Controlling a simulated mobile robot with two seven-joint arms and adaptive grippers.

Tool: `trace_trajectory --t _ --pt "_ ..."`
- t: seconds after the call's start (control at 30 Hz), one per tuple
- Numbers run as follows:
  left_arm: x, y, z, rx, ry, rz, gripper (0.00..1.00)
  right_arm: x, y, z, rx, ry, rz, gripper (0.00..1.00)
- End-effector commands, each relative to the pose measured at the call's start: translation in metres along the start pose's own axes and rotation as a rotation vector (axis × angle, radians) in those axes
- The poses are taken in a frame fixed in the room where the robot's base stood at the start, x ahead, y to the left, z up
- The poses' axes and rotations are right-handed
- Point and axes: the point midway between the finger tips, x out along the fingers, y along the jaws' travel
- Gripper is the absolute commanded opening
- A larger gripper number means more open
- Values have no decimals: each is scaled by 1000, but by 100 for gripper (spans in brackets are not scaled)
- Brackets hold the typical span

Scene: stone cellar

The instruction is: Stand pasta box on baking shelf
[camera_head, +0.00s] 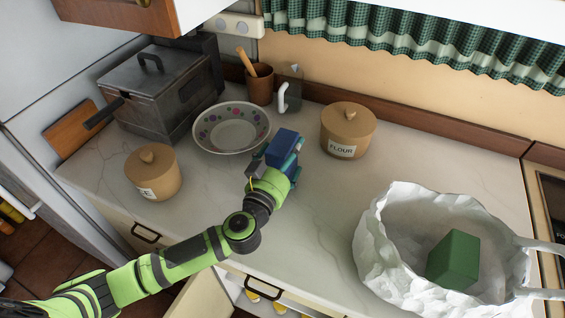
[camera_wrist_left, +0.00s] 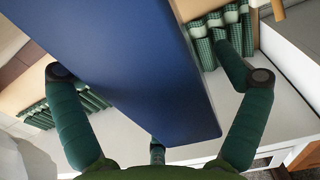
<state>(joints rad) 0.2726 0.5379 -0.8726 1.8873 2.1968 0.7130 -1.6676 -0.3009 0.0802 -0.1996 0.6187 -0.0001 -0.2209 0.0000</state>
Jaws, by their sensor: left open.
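A blue box (camera_head: 283,144), which I take to be the pasta box, stands on the marble counter between the bowl and the flour canister. No label can be read on it. My left gripper (camera_head: 279,167) is at the box, with its fingers open around it. In the left wrist view the blue box (camera_wrist_left: 125,60) fills the middle, with a green finger on each side. Both fingers look apart from the box. No shelf labelled for baking can be made out. My right gripper is not in view.
A patterned bowl (camera_head: 231,129), flour canister (camera_head: 348,130), second canister (camera_head: 153,173), metal bread bin (camera_head: 155,95) and brown cup (camera_head: 259,85) stand around. A white bag (camera_head: 385,260) holds a green box (camera_head: 454,259). A wooden cabinet (camera_head: 190,14) overhangs at top left.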

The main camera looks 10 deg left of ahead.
Motion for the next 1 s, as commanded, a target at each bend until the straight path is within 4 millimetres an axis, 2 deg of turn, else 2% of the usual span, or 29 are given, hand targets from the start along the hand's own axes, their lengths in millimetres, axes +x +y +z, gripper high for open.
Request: trace_trajectory --t 0.07,0.1,0.27,0.67,0.87,0.97,1.0 --pt "0 0 0 0 0 0 93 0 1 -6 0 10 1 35" --pt "0 0 0 0 0 0 77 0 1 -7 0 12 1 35" --pt "0 0 0 0 0 0 13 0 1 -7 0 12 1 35" --pt "0 0 -7 1 6 0 12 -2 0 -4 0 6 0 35" --pt "0 0 -30 0 9 1 12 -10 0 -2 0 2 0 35" --pt "0 0 -50 1 11 2 12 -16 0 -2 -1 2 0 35" --pt "-1 11 -52 -4 9 5 12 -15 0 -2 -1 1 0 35"
